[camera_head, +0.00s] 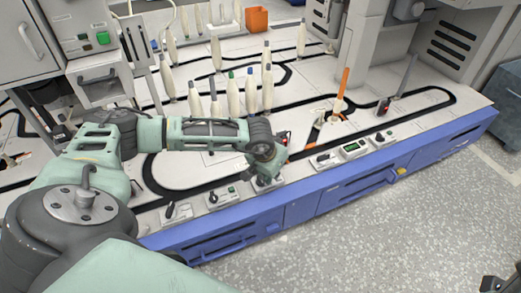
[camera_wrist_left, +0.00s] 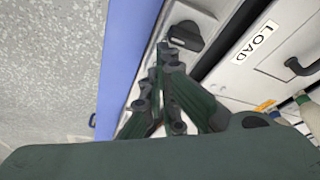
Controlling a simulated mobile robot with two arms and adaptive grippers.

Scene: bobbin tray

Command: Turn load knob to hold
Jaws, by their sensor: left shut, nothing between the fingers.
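The black load knob (camera_wrist_left: 187,36) sits on a pale plate near the LOAD label (camera_wrist_left: 256,42) in the left wrist view. My left gripper (camera_wrist_left: 163,58) is shut and empty, its fingertips close beside the knob. I cannot tell whether they touch it. In the head view, my left gripper (camera_head: 268,178) is over the front control strip, largely covering the small plate below it, so the knob does not show clearly there. My right gripper is not clearly visible.
Several pale bobbins (camera_head: 235,97) stand behind my arm. The floor (camera_head: 350,235) in front is clear.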

